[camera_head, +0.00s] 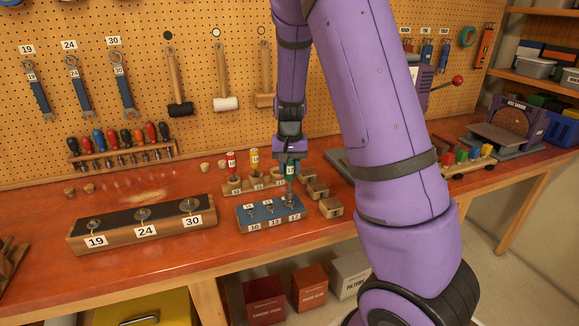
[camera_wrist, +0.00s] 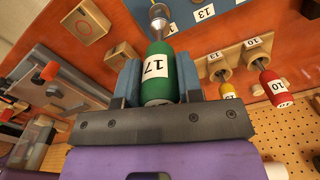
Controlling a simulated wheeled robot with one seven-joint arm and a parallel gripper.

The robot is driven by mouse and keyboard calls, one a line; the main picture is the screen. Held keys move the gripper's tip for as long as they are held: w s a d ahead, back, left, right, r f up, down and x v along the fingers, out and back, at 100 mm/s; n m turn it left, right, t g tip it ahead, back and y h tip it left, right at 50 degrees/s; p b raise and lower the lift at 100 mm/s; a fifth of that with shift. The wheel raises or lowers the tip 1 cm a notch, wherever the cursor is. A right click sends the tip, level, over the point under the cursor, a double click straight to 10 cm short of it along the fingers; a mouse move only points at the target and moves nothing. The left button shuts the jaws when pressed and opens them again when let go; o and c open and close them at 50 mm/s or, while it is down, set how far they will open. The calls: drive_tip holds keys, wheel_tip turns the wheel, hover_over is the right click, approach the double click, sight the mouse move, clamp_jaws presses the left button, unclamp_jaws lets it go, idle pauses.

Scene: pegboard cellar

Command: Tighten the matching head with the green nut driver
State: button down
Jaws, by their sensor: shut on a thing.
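My gripper (camera_head: 289,160) is shut on the green nut driver (camera_head: 290,172), which stands upright with its shaft pointing down. The wrist view also shows the green handle (camera_wrist: 158,75), labelled 17, between the jaws. The blue block (camera_head: 258,224) carries small metal heads labelled 10, 13 and 17. The driver's tip is at the right end of the block, at the head labelled 17; I cannot tell whether it is seated on it. The red driver (camera_head: 231,163) and yellow driver (camera_head: 254,161) stand in the wooden holder (camera_head: 235,188) behind the block.
Small wooden blocks (camera_head: 330,208) lie just right of the blue block. A long wooden block (camera_head: 120,236) with heads labelled 19, 24 and 30 stands to the left. The pegboard (camera_head: 190,90) with hung tools rises behind. The bench (camera_head: 180,265) is clear in front.

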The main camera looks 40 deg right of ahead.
drive_tip(key=shift+f, duration=1.1)
idle(0.5)
drive_tip(key=m, duration=0.3)
drive_tip(key=shift+m, duration=0.4)
drive_tip(key=m, duration=0.5)
drive_tip(key=shift+s+f, duration=0.1)
drive_tip(key=m, duration=0.3)
drive_tip(key=shift+m, duration=0.4)
drive_tip(key=m, duration=0.4)
drive_tip(key=shift+n, duration=0.4)
drive_tip(key=shift+r, duration=3.8)
